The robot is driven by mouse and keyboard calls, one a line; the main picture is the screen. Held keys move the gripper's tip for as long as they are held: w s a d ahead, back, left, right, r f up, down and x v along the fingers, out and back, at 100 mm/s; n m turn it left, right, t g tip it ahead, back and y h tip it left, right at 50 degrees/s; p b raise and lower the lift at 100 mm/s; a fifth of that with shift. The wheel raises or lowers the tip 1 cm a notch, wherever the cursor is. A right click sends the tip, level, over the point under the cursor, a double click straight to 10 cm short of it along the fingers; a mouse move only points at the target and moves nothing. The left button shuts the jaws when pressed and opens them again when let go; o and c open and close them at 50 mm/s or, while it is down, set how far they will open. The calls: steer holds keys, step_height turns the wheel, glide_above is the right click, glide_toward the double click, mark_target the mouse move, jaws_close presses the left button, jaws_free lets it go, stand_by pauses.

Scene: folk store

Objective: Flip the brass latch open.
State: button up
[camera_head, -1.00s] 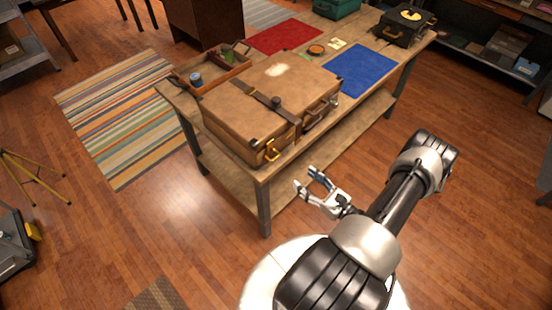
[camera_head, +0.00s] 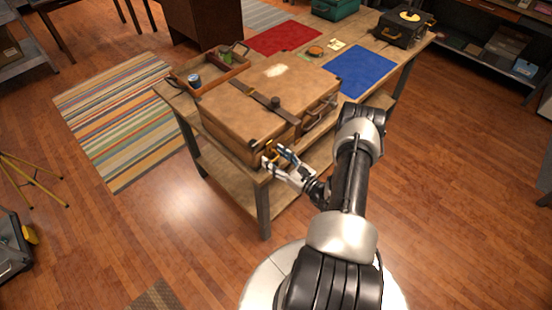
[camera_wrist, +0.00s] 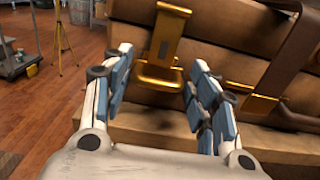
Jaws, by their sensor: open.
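A brown leather suitcase (camera_head: 262,100) lies flat and closed on the wooden workbench. A brass latch (camera_wrist: 163,48) is on its front face, with a loop at its lower end; in the head view the latch (camera_head: 268,154) is partly hidden by my fingers. My gripper (camera_head: 272,156) is open at the suitcase's front near corner. In the wrist view the latch stands between the two fingers of my gripper (camera_wrist: 158,80), with gaps visible on both sides. Contact with the latch cannot be made out.
A dark strap (camera_head: 262,98) crosses the suitcase. The floor in front of the bench is clear.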

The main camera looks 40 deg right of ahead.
steer(key=shift+c, duration=0.5)
steer(key=shift+d+r, duration=0.1)
jaws_close()
